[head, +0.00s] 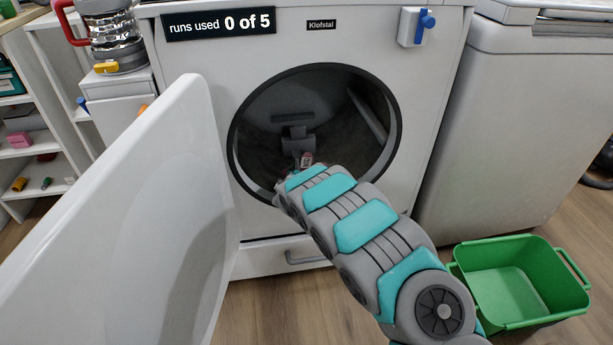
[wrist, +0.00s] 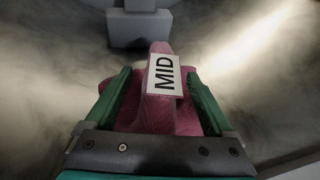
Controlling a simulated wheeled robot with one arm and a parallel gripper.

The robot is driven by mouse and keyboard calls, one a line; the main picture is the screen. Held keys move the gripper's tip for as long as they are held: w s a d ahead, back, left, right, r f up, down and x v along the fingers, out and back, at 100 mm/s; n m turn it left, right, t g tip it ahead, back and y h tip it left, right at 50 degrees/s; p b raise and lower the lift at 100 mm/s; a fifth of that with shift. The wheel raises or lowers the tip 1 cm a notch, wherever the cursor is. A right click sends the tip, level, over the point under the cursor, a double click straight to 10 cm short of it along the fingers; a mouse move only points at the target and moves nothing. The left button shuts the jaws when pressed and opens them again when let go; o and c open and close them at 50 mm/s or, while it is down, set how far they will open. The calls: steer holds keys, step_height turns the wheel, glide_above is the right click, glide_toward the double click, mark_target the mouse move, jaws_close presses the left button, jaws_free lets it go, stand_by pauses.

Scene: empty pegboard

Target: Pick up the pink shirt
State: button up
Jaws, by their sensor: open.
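I cannot tell whether the fingers touch the cloth. In the head view my arm reaches through the round drum opening (head: 398,125). A small reddish labelled bit of the shirt (head: 307,158) shows just beyond my arm's end, and my gripper is mostly hidden there.
The white door (head: 140,215) stands open on the left. A green bin (head: 510,285) sits on the floor at the right, beside a white chest appliance (head: 540,120). Shelves (head: 20,150) stand at the left. A grey block (wrist: 138,28) is deeper in the hazy drum.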

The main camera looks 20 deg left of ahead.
jaws_close()
stand_by(0.8)
